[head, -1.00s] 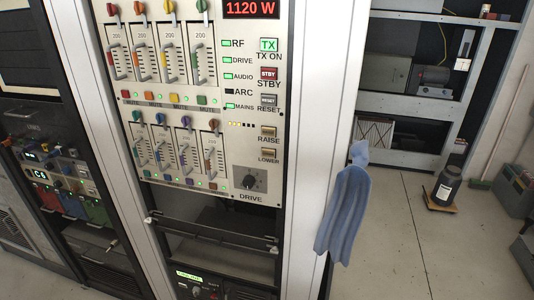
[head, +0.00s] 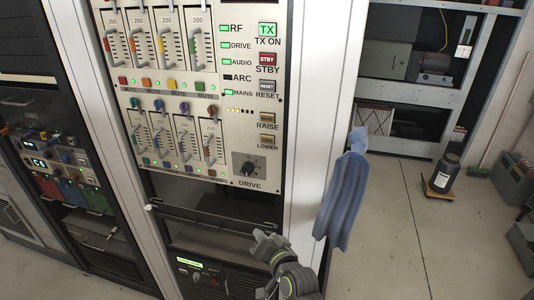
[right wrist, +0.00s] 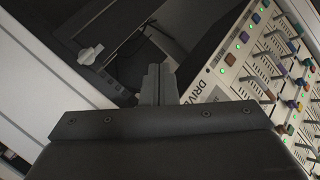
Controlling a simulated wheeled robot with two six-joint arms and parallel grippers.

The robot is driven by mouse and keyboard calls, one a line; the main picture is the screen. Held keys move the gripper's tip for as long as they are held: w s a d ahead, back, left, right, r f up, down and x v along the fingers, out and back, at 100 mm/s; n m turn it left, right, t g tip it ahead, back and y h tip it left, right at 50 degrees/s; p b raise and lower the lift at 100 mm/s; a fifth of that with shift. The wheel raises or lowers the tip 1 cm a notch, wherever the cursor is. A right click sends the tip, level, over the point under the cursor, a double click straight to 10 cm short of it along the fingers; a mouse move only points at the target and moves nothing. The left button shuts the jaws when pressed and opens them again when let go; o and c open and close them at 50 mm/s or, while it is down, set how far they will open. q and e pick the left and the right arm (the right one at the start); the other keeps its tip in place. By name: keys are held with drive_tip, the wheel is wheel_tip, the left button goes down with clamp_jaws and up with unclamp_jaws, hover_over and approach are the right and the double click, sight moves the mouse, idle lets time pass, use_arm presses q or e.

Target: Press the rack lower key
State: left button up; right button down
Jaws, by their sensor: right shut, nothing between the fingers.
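The LOWER key (head: 267,142) is a small tan key on the cream rack panel, just below the RAISE key (head: 267,120) and above the DRIVE knob (head: 249,168). My right gripper (head: 262,240) is in front of the rack's lower part, below the panel and the LOWER key, apart from it in the picture. In the right wrist view its fingers (right wrist: 158,82) are shut with nothing between them. The panel with the DRIVE label (right wrist: 208,146) lies to their right there. I cannot make out the LOWER key in that view. My left gripper is not in view.
A blue cloth (head: 343,195) hangs on the white rack post, right of the panel. A dark rail (head: 215,217) crosses the rack below the panel. Sliders and coloured buttons fill the panel's left part. Open floor (head: 390,240) lies to the right.

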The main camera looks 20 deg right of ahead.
sight(267, 140)
wheel_tip(267, 140, up, 24)
drive_tip(key=s+a+m+t+y, duration=0.1)
drive_tip(key=s+m+t, duration=0.1)
drive_tip(key=t, duration=0.3)
drive_tip(key=shift+a, duration=0.25)
drive_tip(key=shift+r, duration=0.1)
drive_tip(key=shift+w+d+p, duration=0.35)
drive_tip(key=shift+w+d, duration=0.5)
drive_tip(key=shift+w, duration=0.35)
drive_tip(key=shift+w+d+p, duration=0.35)
drive_tip(key=shift+w+d, duration=0.45)
drive_tip(key=shift+w, duration=0.35)
drive_tip(key=shift+w+d+p, duration=0.35)
drive_tip(key=shift+w+d, duration=0.5)
drive_tip(key=shift+w, duration=0.35)
drive_tip(key=shift+w, duration=0.1)
drive_tip(key=shift+w+d, duration=0.25)
